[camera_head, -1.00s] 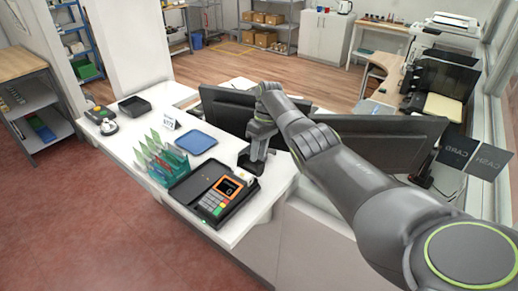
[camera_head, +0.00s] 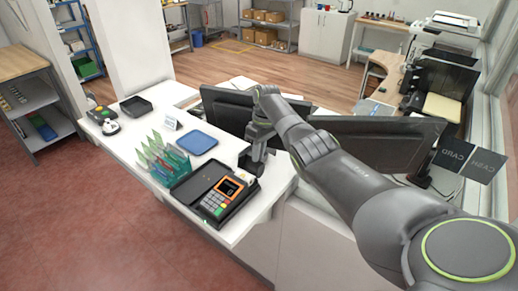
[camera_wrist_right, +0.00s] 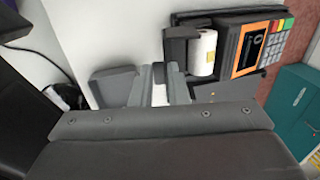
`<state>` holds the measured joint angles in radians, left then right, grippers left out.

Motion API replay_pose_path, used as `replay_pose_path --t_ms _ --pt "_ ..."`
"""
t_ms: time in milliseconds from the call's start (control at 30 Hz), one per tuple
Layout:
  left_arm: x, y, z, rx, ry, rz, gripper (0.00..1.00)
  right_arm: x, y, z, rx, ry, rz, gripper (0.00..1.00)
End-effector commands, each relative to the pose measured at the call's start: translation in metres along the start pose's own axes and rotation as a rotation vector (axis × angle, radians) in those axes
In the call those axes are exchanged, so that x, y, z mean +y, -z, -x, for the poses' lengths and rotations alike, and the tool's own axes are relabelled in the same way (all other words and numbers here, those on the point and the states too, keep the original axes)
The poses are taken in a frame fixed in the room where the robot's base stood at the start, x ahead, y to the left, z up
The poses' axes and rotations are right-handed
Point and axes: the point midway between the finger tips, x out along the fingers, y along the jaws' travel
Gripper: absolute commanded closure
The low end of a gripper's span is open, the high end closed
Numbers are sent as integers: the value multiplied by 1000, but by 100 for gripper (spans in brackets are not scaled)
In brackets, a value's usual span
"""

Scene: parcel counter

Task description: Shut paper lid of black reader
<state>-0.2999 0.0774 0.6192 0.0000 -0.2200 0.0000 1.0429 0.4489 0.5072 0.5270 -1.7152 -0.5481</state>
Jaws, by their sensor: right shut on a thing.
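The black reader (camera_head: 217,194) lies on the white counter, with an orange-framed screen and a keypad. It also shows in the right wrist view (camera_wrist_right: 254,50). Its white paper roll (camera_wrist_right: 204,53) is exposed at one end. The dark paper lid (camera_wrist_right: 177,44) stands open beside the roll. My right gripper (camera_head: 252,162) reaches down at the back right end of the reader. In the right wrist view its fingers (camera_wrist_right: 165,82) are closed at the lid's edge; the exact contact is partly hidden. My left gripper is out of view.
A teal card rack (camera_head: 165,163) stands close left of the reader. A blue tray (camera_head: 197,142) lies behind it. Two monitors (camera_head: 375,142) stand behind the counter near my right arm. The counter's front edge is close to the reader.

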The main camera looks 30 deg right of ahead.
Motion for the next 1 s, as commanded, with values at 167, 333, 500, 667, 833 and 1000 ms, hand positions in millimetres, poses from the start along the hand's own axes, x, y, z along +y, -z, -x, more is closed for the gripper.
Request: replay_pose_path --t_ms 167,333,500,667,833,1000 --pt "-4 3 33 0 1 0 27 -7 0 10 2 -70 2 100" --pt "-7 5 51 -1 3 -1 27 -13 0 10 3 -150 3 100" --pt "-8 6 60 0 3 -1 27 -19 1 10 5 -240 3 100" --pt "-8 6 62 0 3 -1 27 -27 1 8 4 -340 2 100" --pt "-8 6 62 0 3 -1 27 -35 1 8 4 -444 2 100" --pt "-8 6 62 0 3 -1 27 -41 1 8 4 -517 0 100"
